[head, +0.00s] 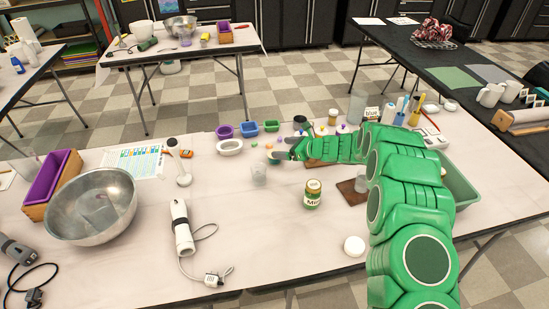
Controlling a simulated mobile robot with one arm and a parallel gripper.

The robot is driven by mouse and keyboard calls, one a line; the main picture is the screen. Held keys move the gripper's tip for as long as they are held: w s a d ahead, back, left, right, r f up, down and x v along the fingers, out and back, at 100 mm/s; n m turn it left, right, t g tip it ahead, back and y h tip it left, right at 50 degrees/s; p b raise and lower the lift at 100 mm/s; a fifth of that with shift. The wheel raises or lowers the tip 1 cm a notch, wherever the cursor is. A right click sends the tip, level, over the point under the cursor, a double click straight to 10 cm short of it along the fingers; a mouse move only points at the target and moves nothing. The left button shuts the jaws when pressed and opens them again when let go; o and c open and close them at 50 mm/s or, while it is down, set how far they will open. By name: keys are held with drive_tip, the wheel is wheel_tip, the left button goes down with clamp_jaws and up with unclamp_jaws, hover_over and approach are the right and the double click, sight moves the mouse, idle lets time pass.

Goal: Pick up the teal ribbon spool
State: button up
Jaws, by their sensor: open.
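My arm reaches in from the right in the head view, and my gripper (276,153) is low over the middle of the white table (110,268). Its grey fingers point left and are open; nothing shows clearly between them. A small dark teal item (300,121) stands just behind the gripper and may be the teal ribbon spool, but it is too small to be sure. A small teal-green bit also shows close to the fingertips. My gripper and forearm hide part of the table behind them.
A steel bowl (92,235) is at left.

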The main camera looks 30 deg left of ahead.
wheel_tip(320, 180, down, 4)
drive_tip(key=shift+f, duration=0.2)
drive_tip(key=shift+x, duration=2.5)
drive_tip(key=shift+r, duration=0.1)
drive_tip(key=c, duration=1)
drive_tip(key=shift+r, duration=0.1)
